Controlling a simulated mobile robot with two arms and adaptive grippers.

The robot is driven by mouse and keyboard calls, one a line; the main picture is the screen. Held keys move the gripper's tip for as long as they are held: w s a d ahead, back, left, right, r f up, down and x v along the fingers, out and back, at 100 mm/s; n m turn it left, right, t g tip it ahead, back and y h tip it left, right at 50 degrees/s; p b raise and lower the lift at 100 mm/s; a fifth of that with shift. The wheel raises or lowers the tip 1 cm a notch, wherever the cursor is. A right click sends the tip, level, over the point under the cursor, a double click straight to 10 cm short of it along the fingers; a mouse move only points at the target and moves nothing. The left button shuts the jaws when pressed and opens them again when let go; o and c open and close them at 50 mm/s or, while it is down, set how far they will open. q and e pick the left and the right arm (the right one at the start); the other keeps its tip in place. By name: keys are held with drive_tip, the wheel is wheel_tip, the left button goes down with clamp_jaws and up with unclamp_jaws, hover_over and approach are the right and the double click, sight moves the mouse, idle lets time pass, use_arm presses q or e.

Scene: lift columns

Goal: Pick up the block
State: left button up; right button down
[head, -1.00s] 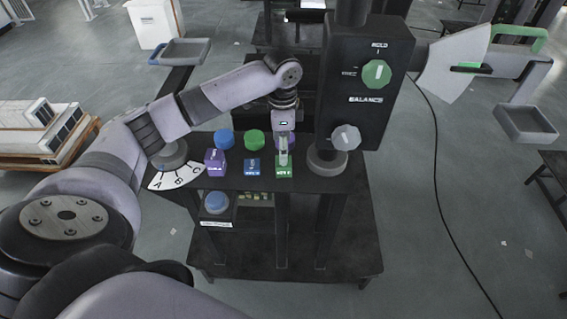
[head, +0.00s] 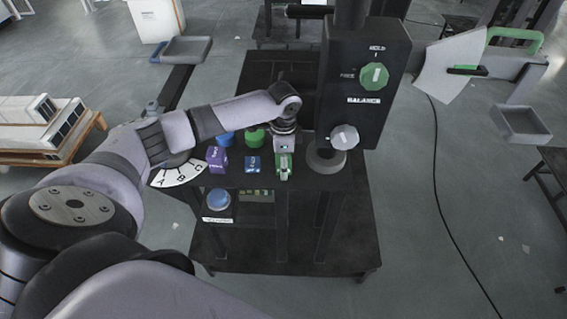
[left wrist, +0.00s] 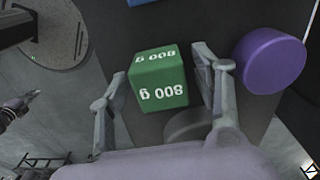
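The green block (left wrist: 160,82), marked 800 g and seen upside down, is in the left wrist view. It also shows in the head view (head: 283,160), partly covered by my gripper. My left gripper (left wrist: 158,66) is open, with one finger on each side of the block. Narrow gaps seem to show beside the block, but I cannot tell whether either finger touches it. In the head view the left gripper (head: 284,172) is over the front right of the dark table. My right gripper is not in view.
A purple block (head: 217,159) and a blue block (head: 252,164) stand to the left of the green one. A purple cylinder (left wrist: 270,62) is close to the right finger. The balance column (head: 362,100) with knobs rises at the right. A blue button (head: 219,199) is at the front.

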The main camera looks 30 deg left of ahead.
use_arm(q)
clamp_jaws()
idle(0.6)
drive_tip(key=shift+w+r, duration=0.1)
drive_tip(key=shift+r, duration=0.05)
